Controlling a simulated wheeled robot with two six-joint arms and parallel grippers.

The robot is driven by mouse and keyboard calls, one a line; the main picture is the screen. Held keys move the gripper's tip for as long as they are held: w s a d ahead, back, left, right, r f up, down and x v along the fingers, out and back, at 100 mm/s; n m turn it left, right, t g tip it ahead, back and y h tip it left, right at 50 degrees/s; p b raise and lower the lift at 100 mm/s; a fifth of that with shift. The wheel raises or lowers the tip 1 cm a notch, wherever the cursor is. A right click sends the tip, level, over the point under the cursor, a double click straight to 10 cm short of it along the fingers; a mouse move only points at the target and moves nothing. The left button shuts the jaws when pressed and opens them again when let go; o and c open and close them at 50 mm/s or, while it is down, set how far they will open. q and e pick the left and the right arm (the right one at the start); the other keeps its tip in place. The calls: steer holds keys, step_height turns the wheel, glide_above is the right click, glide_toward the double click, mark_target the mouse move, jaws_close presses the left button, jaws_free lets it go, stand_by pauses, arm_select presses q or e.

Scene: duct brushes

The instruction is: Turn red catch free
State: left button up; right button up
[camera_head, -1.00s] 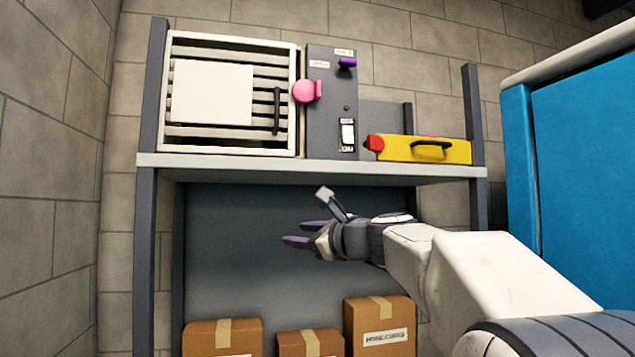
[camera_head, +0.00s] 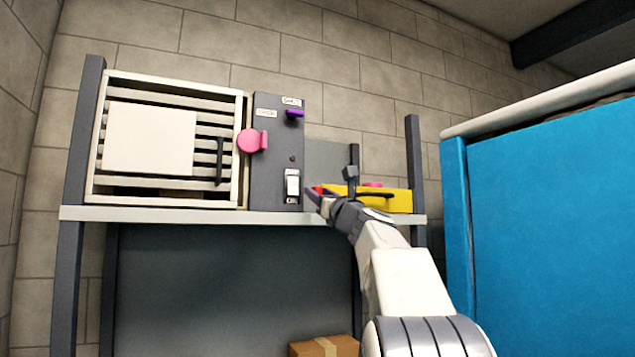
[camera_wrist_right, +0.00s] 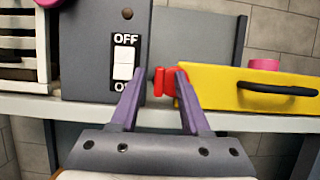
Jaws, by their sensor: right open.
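The red catch (camera_wrist_right: 165,80) is at the left end of a yellow case (camera_wrist_right: 222,88) on the shelf. In the head view the catch (camera_head: 320,188) is partly hidden by my right gripper (camera_head: 331,182). My right gripper (camera_wrist_right: 159,78) is open with purple fingers. In the wrist view the catch appears between the fingertips, closer to the right finger. I cannot tell how much depth separates them, and no grip is visible. My left gripper is not in view.
The shelf (camera_head: 150,214) also bears a slatted white unit (camera_head: 150,140) and a grey panel with a white switch (camera_head: 292,185), pink knob (camera_head: 252,140) and purple lever (camera_head: 294,113). A blue panel (camera_head: 550,220) stands at right. A cardboard box (camera_head: 325,346) is below.

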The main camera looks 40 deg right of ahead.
steer(key=shift+w+d+r, duration=0.1)
steer(key=shift+w+r, duration=0.15)
steer(key=shift+w, duration=0.35)
jaws_close()
